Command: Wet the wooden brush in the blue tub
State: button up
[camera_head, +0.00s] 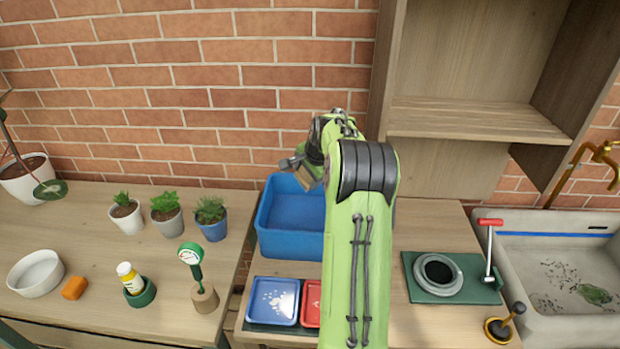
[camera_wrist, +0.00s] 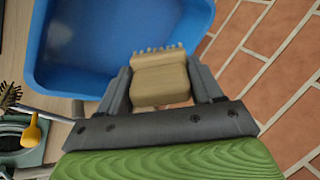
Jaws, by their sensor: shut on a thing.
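The wooden brush (camera_wrist: 158,84) is pale wood with a row of short bristles along its far edge. My gripper (camera_wrist: 163,80) is shut on it, a finger on each side. The blue tub (camera_head: 290,208) stands against the brick wall, partly hidden by my green arm. In the head view my gripper (camera_head: 303,166) is over the tub's back part, near its rear rim. In the wrist view the tub (camera_wrist: 90,50) lies beyond and left of the brush, and the bristles overlap its edge. I cannot tell the brush's height over the tub, nor any water level.
A blue tray (camera_head: 272,300) and red tray (camera_head: 311,302) lie in front of the tub. A green stand (camera_head: 453,279) with a red-handled lever and a sink (camera_head: 560,275) are right. A shelf (camera_head: 470,118) hangs above.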

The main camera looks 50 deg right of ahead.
notch_tip(320, 180, down, 11)
jog(key=b, duration=0.7)
jog(key=shift+b, duration=0.3)
jog(key=shift+r, duration=0.1)
notch_tip(320, 180, up, 10)
jog(key=p, duration=0.8)
jog(key=shift+f, duration=0.2)
dwell(1.6)
notch_tip(320, 180, up, 4)
jog(key=p, duration=0.4)
jog(key=shift+r, duration=0.1)
jog(key=shift+f, duration=0.2)
dwell(0.4)
